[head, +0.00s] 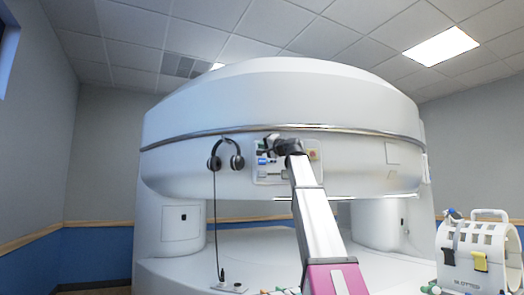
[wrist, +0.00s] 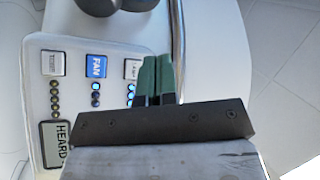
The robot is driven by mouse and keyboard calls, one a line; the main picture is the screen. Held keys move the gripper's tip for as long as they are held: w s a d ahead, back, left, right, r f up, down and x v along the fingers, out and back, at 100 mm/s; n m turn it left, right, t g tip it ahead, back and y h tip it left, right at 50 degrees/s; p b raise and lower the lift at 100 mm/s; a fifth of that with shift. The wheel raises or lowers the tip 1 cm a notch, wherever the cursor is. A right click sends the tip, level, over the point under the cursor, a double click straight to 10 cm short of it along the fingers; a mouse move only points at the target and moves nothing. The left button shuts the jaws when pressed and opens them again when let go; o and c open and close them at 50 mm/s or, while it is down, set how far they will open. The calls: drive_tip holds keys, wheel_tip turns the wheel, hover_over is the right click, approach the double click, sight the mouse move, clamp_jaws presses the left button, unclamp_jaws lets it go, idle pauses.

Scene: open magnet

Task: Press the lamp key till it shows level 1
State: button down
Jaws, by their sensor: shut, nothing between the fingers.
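The control panel (head: 262,177) is on the white magnet's front, partly behind my arm. In the wrist view the panel (wrist: 92,122) carries a row of keys. The lamp key (wrist: 130,69) is a white square at the right end, partly covered by my fingers. Below it is a column of lights (wrist: 131,88), at least some glowing blue; my fingers hide part of it, so the level cannot be read. My gripper (wrist: 156,60) is shut and empty, its green fingers just right of the lamp key. Contact cannot be told.
The blue FAN key (wrist: 96,66) is beside the lamp key, and another white key (wrist: 53,64) is farther left. A HEARD plate (wrist: 55,143) is below. Headphones (head: 216,163) hang left of the panel. A white coil (head: 482,262) stands at lower right.

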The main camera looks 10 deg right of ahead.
drive_tip(key=shift+w, duration=0.2)
drive_tip(key=w+d, duration=0.1)
drive_tip(key=w, duration=0.7)
drive_tip(key=shift+w+d, duration=0.15)
drive_tip(key=shift+w, duration=0.1)
drive_tip(key=shift+w, duration=0.1)
idle(2.0)
drive_tip(key=shift+w, duration=0.3)
drive_tip(key=shift+w+d, duration=0.1)
drive_tip(key=shift+w, duration=0.4)
idle(0.8)
drive_tip(key=shift+s, duration=0.9)
drive_tip(key=shift+s+a, duration=0.25)
drive_tip(key=shift+s, duration=1)
drive_tip(key=shift+s+a, duration=0.2)
drive_tip(key=shift+s, duration=1.05)
